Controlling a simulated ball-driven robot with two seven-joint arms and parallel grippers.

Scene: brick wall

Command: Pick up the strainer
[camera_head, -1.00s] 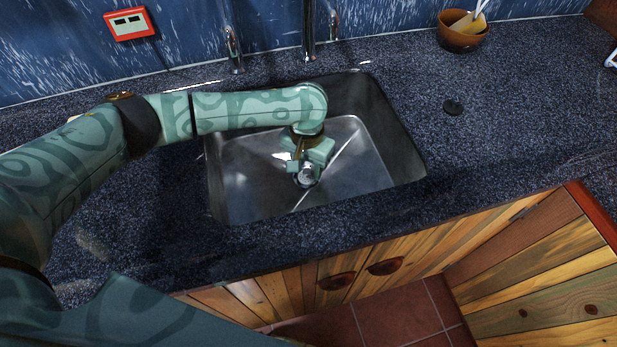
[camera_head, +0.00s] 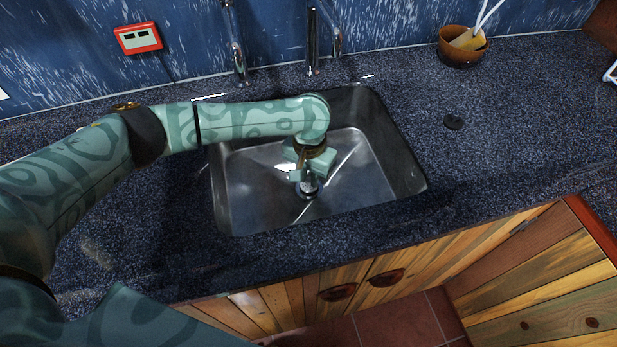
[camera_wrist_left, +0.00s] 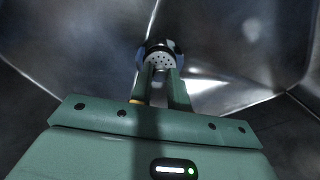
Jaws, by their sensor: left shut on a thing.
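The strainer (camera_head: 308,191) is a small round metal piece low in the steel sink (camera_head: 375,185), at the drain. In the left wrist view the perforated strainer (camera_wrist_left: 160,62) shows between the fingertips. My left gripper (camera_head: 309,181) reaches down into the sink from above and is shut on the strainer. The left wrist view shows its two green fingers (camera_wrist_left: 161,75) on either side of it. I cannot tell whether the strainer is clear of the drain. My right gripper is not in view.
Dark speckled counter (camera_head: 520,130) surrounds the sink, with free room to the right. A brown bowl with utensils (camera_head: 463,47) stands at the back right. Metal taps (camera_head: 314,45) rise behind the sink. Wooden cabinet doors (camera_head: 360,280) are below.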

